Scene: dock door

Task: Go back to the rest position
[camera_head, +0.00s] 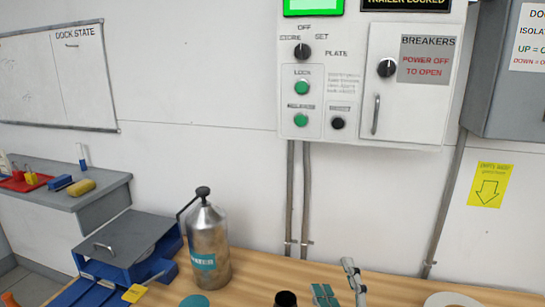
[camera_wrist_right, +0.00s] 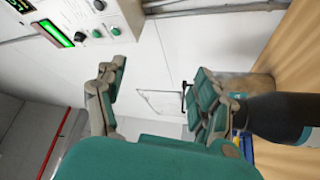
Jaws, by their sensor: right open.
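My right gripper (camera_head: 338,287) shows at the bottom edge of the head view, with its teal finger pads and one grey finger in sight. It is in front of the wall, below the control panel. In the right wrist view its two fingers (camera_wrist_right: 155,100) stand wide apart with nothing between them. A dark bottle (camera_wrist_right: 280,117) is close beside one finger there; I cannot tell whether they touch. My left gripper is not in view.
A metal water canister (camera_head: 208,245) stands on the wooden table (camera_head: 255,270). A blue box with a grey lid (camera_head: 125,240) is to its left. The control panel (camera_head: 320,90) and breaker door (camera_head: 410,105) are on the wall. A dark bottle top (camera_head: 285,299) shows beside my right gripper.

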